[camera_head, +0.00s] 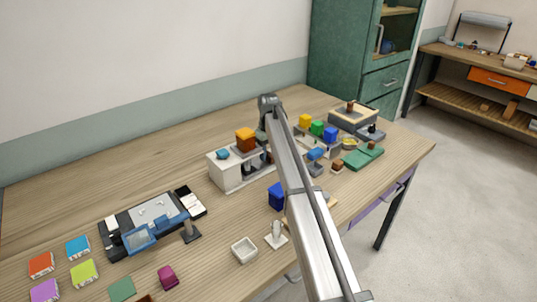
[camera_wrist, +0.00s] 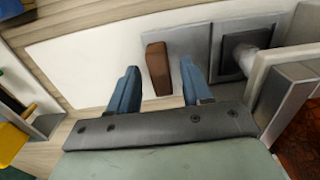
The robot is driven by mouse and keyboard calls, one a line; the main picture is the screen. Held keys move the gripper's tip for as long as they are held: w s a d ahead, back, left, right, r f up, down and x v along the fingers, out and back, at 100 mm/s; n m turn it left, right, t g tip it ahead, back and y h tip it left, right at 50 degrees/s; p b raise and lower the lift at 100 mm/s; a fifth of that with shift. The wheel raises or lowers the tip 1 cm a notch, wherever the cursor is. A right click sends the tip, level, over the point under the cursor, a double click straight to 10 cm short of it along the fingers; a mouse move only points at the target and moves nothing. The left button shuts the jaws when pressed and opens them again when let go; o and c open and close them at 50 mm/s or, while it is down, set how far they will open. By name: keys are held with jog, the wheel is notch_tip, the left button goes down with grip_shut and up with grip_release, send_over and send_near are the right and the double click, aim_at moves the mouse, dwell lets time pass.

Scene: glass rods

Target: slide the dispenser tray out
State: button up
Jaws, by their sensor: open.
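The dispenser (camera_head: 227,172) is a white housing with an orange-brown block on top, at mid table in the head view. In the wrist view a flat grey piece, seemingly the tray (camera_wrist: 192,48), lies on a white base plate (camera_wrist: 75,62). A brown upright handle (camera_wrist: 157,66) stands at its left end. My gripper (camera_wrist: 160,74) is open, one blue finger on each side of the handle, with gaps visible. Whether the fingertips reach down past the handle's top is unclear. In the head view my arm hides most of the gripper and the tray.
A dark square recess with a grey cylinder (camera_wrist: 250,55) and a pale frame (camera_wrist: 275,72) stand close right of the gripper in the wrist view. A blue block (camera_head: 276,195) and a white dish (camera_head: 244,250) are nearer the front. The table's back left is clear.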

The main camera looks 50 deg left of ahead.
jog(key=shift+f, duration=0.5)
jog(key=shift+c, duration=0.4)
grip_shut()
jog(key=shift+w, duration=0.1)
